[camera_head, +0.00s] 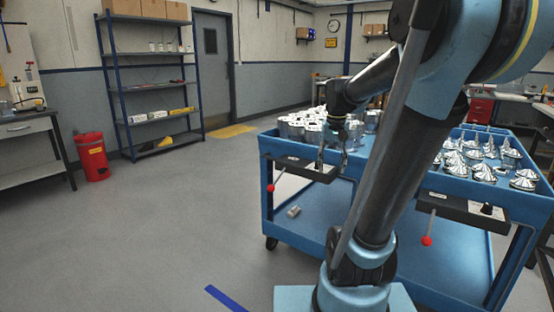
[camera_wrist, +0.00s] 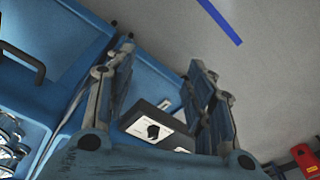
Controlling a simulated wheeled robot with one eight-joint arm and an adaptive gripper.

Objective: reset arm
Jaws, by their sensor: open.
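My gripper (camera_head: 333,165) hangs in front of the blue cart's (camera_head: 400,172) left side in the head view, near a black box with a red-knobbed rod fixed to that side. In the wrist view my gripper (camera_wrist: 162,65) has its two fingers wide apart with nothing held between them. The black box (camera_wrist: 150,122) with a round knob shows between and beyond the fingers. My arm hides the middle of the cart in the head view.
Cylindrical metal housings (camera_head: 300,129) and pointed metal parts (camera_head: 480,155) stand on the cart's top. A second black box (camera_head: 460,208) is at the front. A red bin (camera_head: 92,156) and a shelf rack (camera_head: 150,85) stand left. The left floor is clear.

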